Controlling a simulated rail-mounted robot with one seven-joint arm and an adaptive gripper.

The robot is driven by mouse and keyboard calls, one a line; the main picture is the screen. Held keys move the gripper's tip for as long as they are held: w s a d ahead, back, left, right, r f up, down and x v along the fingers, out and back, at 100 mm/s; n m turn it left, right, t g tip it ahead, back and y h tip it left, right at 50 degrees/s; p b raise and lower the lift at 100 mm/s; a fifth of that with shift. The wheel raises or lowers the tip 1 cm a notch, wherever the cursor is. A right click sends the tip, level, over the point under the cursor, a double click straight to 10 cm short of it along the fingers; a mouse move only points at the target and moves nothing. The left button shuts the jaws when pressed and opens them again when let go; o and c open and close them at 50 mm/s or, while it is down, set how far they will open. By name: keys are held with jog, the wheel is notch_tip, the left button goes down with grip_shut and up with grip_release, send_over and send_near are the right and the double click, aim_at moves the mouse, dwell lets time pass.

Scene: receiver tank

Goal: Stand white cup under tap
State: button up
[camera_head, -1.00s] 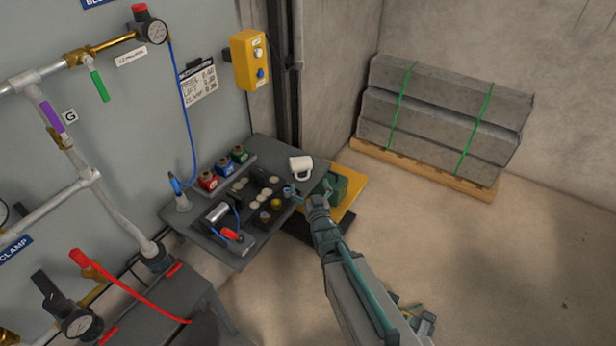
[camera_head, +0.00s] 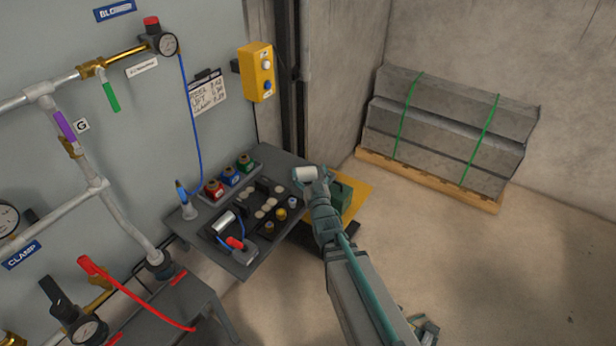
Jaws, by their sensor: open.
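The white cup (camera_head: 305,174) is at the far right corner of the dark grey work table (camera_head: 284,157). Its lower part and handle are hidden behind my gripper, and I cannot tell whether it stands upright. My gripper (camera_head: 313,182) is open, with its fingers right at the cup's near side; I cannot tell if they touch it. Pipes with valve levers run along the wall panel at left, including a green lever (camera_head: 111,97), a purple lever (camera_head: 65,126) and a long red lever (camera_head: 130,292). I cannot make out which is the tap.
The table holds red, blue and green containers (camera_head: 230,176), several pale discs (camera_head: 266,207) and a red-tipped tool (camera_head: 236,243). A green case (camera_head: 341,196) sits on a yellow board beside it. Strapped grey blocks (camera_head: 450,125) lie on a pallet. The right floor is clear.

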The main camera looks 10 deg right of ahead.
jog(key=w+r+n+g, duration=0.2)
jog(key=w+r, duration=0.3)
jog(key=w, duration=0.5)
jog(key=n+g+p, duration=0.2)
jog(key=n+g, duration=1.3)
jog(key=n, duration=0.1)
send_near(304, 170)
jog(key=shift+w+f+p, duration=0.3)
jog(key=shift+f+p, duration=0.35)
jog(key=shift+f, duration=1.2)
jog(key=shift+w+f+p, duration=0.35)
jog(key=shift+f+p, duration=0.25)
jog(key=shift+f, duration=1.2)
jog(key=shift+w+f+p, duration=0.3)
jog(key=shift+f+p, duration=0.35)
jog(key=shift+f, duration=1.2)
jog(key=c, duration=1.4)
jog(key=shift+r, duration=0.15)
